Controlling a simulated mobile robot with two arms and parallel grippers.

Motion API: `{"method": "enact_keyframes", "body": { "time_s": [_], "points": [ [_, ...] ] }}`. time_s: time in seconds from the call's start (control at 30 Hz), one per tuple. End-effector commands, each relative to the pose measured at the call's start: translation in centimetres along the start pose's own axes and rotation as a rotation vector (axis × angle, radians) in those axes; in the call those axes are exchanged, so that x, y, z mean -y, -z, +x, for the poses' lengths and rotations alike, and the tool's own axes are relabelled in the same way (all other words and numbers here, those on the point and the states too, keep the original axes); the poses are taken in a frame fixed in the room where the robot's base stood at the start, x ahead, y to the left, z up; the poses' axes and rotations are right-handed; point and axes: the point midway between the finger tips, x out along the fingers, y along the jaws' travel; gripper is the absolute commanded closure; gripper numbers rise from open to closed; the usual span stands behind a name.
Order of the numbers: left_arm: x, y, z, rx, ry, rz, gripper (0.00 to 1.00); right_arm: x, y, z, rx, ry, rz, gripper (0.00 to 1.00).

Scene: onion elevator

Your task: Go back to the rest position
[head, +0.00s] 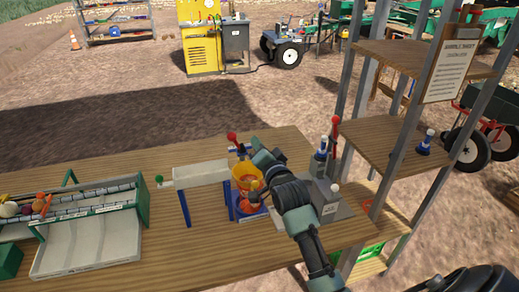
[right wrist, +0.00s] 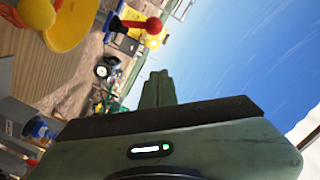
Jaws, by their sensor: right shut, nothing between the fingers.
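My right arm reaches up from the bottom of the head view. Its right gripper (head: 262,156) is just right of and above a yellow funnel-like bowl (head: 241,171) and near a red-knobbed lever (head: 232,137). In the right wrist view, my green gripper fingers (right wrist: 158,90) are together with nothing between them. The yellow bowl (right wrist: 75,25) and a red knob (right wrist: 153,25) also show there, apart from the fingers. The arm hides part of the bowl's device and of the grey machine beside it. My left gripper is in neither view.
The wooden table (head: 160,240) carries a green-and-grey sorting tray (head: 95,240) at left and a white raised chute (head: 200,173). A grey machine with levers (head: 330,200) stands right of my arm. A shelf rack (head: 400,145) rises at the right.

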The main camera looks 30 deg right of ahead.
Motion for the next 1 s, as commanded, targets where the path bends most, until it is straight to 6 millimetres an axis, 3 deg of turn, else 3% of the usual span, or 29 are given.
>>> {"method": "enact_keyframes", "body": {
  "time_s": [0.17,0.73,0.87,0.97,1.0],
  "points": [
    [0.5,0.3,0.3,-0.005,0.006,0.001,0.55,-0.1,0.1,-1.1,-0.002,-0.001,0.0,1.0],
    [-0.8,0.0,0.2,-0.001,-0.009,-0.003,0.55,-0.2,-0.2,-1.3,0.007,-0.007,-0.009,1.0],
    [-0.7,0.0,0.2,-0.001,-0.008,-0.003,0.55,-1.9,-2.9,-3.3,0.089,-0.066,-0.102,1.0],
    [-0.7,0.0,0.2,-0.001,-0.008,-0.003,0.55,-4.5,-6.9,-7.1,0.23,-0.151,-0.254,1.0],
    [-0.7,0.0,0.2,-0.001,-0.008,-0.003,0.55,-5.7,-8.8,-9.1,0.303,-0.185,-0.327,1.0]
  ]
}}
